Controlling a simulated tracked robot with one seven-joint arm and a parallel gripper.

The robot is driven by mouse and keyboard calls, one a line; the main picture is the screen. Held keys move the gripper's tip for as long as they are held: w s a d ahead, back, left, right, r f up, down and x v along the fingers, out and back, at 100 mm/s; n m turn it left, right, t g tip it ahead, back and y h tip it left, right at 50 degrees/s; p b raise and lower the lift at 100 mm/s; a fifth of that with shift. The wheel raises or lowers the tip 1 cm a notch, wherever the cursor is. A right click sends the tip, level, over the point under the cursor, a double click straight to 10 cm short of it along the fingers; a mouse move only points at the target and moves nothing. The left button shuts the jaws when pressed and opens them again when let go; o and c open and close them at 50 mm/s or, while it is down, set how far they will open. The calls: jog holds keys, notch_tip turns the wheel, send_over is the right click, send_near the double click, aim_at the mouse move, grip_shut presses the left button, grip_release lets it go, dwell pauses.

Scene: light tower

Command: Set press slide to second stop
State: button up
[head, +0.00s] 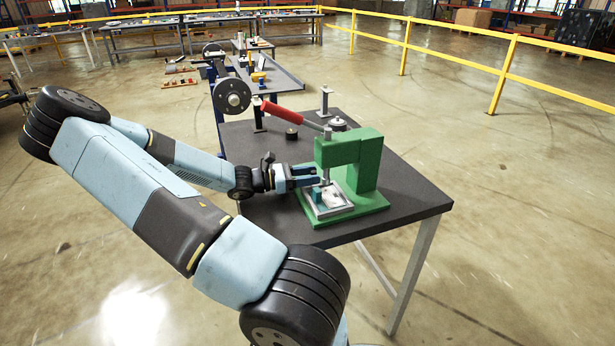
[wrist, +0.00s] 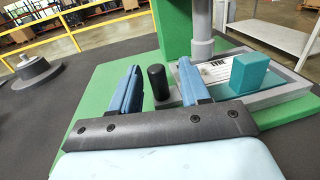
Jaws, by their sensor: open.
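The green press (head: 365,165) stands on the dark table, with a red lever handle (head: 290,114) rising to the upper left. Its slide, a grey tray (head: 332,212), lies on the green base under the ram; it also shows in the wrist view (wrist: 284,95). A teal block (wrist: 250,73) and a white printed plate (wrist: 216,73) are on the tray. A black knob (wrist: 157,82) stands at the tray's left end. My gripper (head: 314,174) is open at the press's left side. In the wrist view its blue fingers (wrist: 160,68) stand on either side of the knob, with gaps visible. The slide's stops cannot be made out.
The table (head: 412,196) is clear right of the press. A dark wheel on a stand (head: 231,97), a small post (head: 325,101) and round weights (head: 292,133) stand behind. A yellow rail (head: 505,68) runs beyond, across open floor.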

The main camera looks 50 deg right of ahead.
jog(key=v, duration=1.3)
jog(key=shift+w+a+f, duration=0.1)
jog(key=shift+w+a, duration=0.15)
jog(key=shift+w, duration=0.05)
